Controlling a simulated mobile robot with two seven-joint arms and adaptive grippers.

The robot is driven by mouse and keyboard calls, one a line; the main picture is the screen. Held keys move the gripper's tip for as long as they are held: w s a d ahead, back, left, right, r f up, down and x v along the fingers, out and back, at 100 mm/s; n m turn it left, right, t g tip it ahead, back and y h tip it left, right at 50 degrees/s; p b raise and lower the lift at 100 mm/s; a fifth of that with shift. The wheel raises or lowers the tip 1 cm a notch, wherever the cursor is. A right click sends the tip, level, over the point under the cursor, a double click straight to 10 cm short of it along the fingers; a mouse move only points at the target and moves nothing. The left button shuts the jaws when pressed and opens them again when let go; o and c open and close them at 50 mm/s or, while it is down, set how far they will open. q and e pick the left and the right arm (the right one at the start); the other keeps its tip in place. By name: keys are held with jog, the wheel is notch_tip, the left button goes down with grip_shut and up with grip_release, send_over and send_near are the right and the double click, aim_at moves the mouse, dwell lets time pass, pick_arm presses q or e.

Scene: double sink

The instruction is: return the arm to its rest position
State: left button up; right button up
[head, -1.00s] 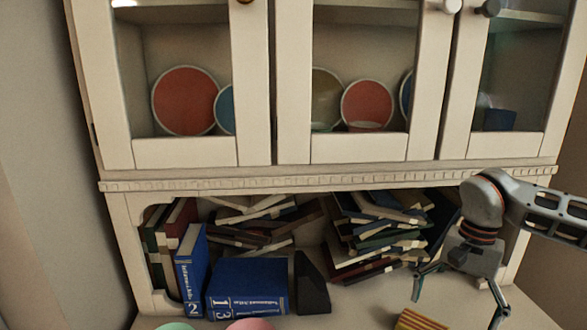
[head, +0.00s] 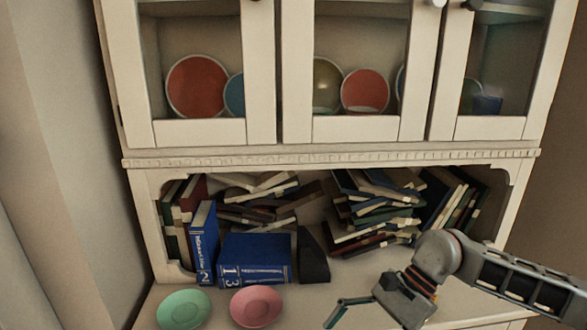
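My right arm comes in from the right edge, low over the cabinet's counter. My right gripper (head: 352,316) hangs at the bottom of the head view, tilted down and left. One finger shows, spread out from the palm, and nothing is seen held; the other finger is out of view. It is right of the pink bowl (head: 256,306) and in front of the book shelf. My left gripper and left arm are not in view.
A green bowl (head: 184,309) stands left of the pink one. Blue books (head: 254,260) and a black bookend (head: 313,258) stand behind them. Messy book piles (head: 375,210) fill the shelf. Glass-door cupboards with plates (head: 197,87) are above. Some counter (head: 335,291) is clear.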

jog(key=s+a+r+m+t+y, duration=0.1)
jog(key=a+r+m+t+y, duration=0.15)
jog(key=a+m+y, duration=0.45)
jog(key=s+a+r+m+t+y, duration=0.1)
jog(key=s+a+r+m+y, duration=0.1)
jog(key=a+r+m+y, duration=0.45)
jog(key=w+d+f+m+t+h, duration=0.4)
jog(key=m+t, duration=0.3)
jog(key=m, duration=0.5)
jog(key=w+d+f+m+t+h, duration=0.25)
jog(key=f+m+t, duration=0.45)
jog(key=m, duration=0.6)
jog(key=d+f+m+t+h, duration=0.2)
jog(key=d+f+m+h, duration=0.4)
jog(key=f+m+h, duration=0.15)
jog(key=s+d+f+m+g+h, duration=0.2)
jog(key=s+d+f+m, duration=0.2)
jog(key=s+f, duration=0.3)
jog(key=s+d+f+m+g+h, duration=0.2)
jog(key=s+d+f+m, duration=0.3)
jog(key=f, duration=0.5)
jog(key=shift+s+d+f+m+g+h, duration=0.15)
jog(key=shift+s+d+m+g+h, duration=0.15)
jog(key=shift+s+m+g, duration=0.65)
jog(key=shift+s+a, duration=0.1)
